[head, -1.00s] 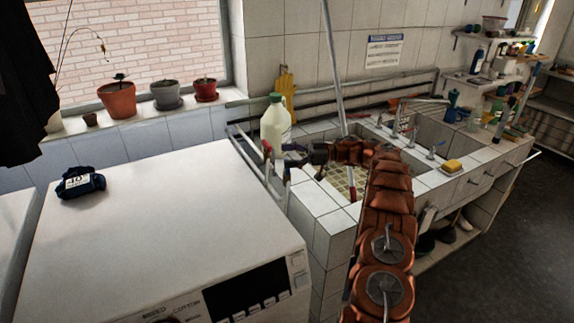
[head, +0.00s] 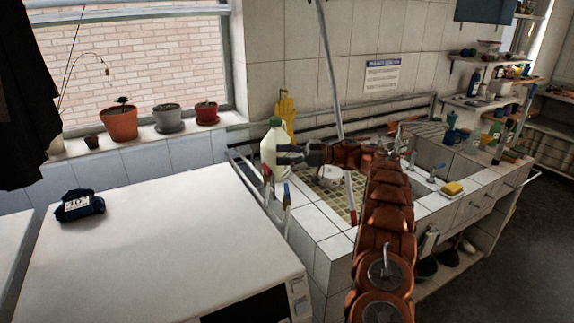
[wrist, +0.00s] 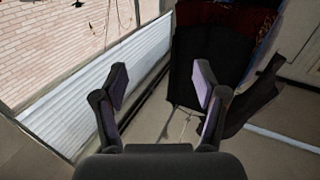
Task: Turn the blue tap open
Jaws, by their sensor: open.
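My gripper (head: 281,155) is at the left end of the sink, in front of the white bottle in the head view. It points left. In the wrist view its two fingers (wrist: 161,88) are spread, with nothing between them. One has a red handle (head: 267,171). The one to its right looks blue (head: 288,190), though it is small and unclear. Both are below my gripper in the picture, apart from its fingers. No tap shows in the wrist view.
The tiled sink (head: 312,217) lies under my arm. A green-capped bottle (head: 270,143) stands behind my gripper. The white machine (head: 170,235) has a clear top except for a dark bundle (head: 79,205). A pole (head: 331,70) leans in the sink. Dark cloth (wrist: 205,65) hangs ahead in the wrist view.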

